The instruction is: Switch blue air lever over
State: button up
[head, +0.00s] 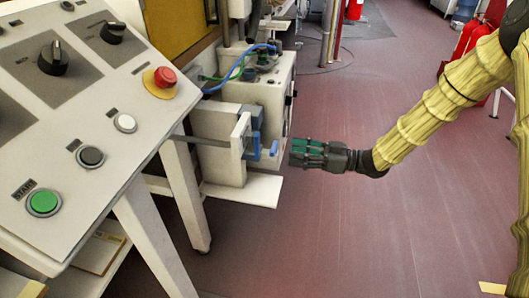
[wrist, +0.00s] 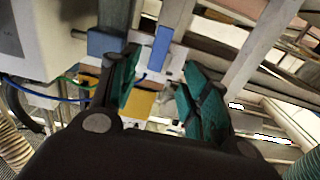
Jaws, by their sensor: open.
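The blue lever (head: 274,147) is a small upright blue piece at the right side of the white fixture beside the control panel. In the wrist view the blue lever (wrist: 160,48) stands beyond the fingertips, in the gap between them. A second blue piece (wrist: 104,44) lies to its left, near the left finger; in the head view a blue block (head: 255,145) sits just left of the lever. My gripper (head: 296,153) is to the right of the lever, with green-padded fingers pointing at it. In the wrist view my gripper (wrist: 158,64) is open and empty. Contact with the lever does not show.
The sloped control panel (head: 75,120) with knobs, buttons and a red emergency stop (head: 160,80) stands at the left. A white shelf (head: 245,190) juts out below the fixture. Blue and green hoses (head: 232,75) run above it. Open red floor lies to the right.

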aim_at(259, 146)
jog(key=a, duration=0.3)
jog(key=w+a+b, duration=0.1)
jog(key=a, duration=0.3)
jog(key=w+a, duration=0.1)
jog(key=a, duration=0.2)
jog(key=shift+a, duration=0.15)
jog(key=shift+c, duration=0.2)
grip_shut()
